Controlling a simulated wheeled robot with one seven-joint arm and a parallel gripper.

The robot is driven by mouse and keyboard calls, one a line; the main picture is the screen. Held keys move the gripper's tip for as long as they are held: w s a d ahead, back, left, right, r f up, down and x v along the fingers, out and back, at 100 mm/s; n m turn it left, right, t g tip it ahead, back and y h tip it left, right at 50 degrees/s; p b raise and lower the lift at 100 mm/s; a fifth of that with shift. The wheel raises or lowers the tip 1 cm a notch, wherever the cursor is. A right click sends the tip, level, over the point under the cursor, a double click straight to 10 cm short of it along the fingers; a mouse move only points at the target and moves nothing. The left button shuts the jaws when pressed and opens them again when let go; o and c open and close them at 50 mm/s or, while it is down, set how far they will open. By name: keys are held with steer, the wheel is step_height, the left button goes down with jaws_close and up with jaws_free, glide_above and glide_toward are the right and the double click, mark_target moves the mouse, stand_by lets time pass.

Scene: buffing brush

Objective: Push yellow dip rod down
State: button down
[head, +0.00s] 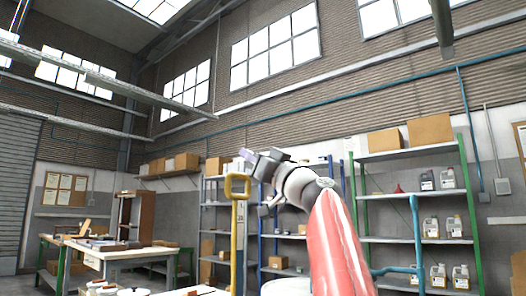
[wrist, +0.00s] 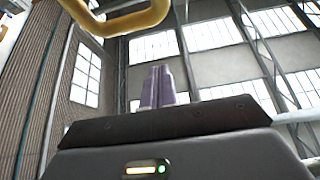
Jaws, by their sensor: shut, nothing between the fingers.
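The yellow dip rod (head: 238,239) stands upright in the head view, with a rounded loop handle (head: 237,176) at its top. Part of a yellow loop (wrist: 134,22) also shows along the top of the wrist view, beyond the fingertips and to their left. My gripper (head: 246,156) is in the air, just above and slightly right of the handle in the head view. Its purple-grey fingers (wrist: 157,85) are shut together and empty in the wrist view. A gap shows between fingers and handle in both views. The rod's lower end is out of view.
A workbench (head: 130,252) with items on it stands at left. Blue-framed shelves (head: 290,237) stand behind my arm. Green-framed shelves (head: 400,240) with several canisters stand at right. The air around the handle looks clear apart from my arm.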

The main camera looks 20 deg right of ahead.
steer(key=shift+w+a+f, duration=0.4)
steer(key=shift+w+f, duration=0.2)
steer(key=shift+f, duration=0.1)
steer(key=shift+w+a+f, duration=0.35)
steer(key=shift+w+f, duration=0.2)
steer(key=shift+f, duration=0.15)
steer(key=shift+f+b, duration=0.1)
steer(key=shift+b, duration=0.25)
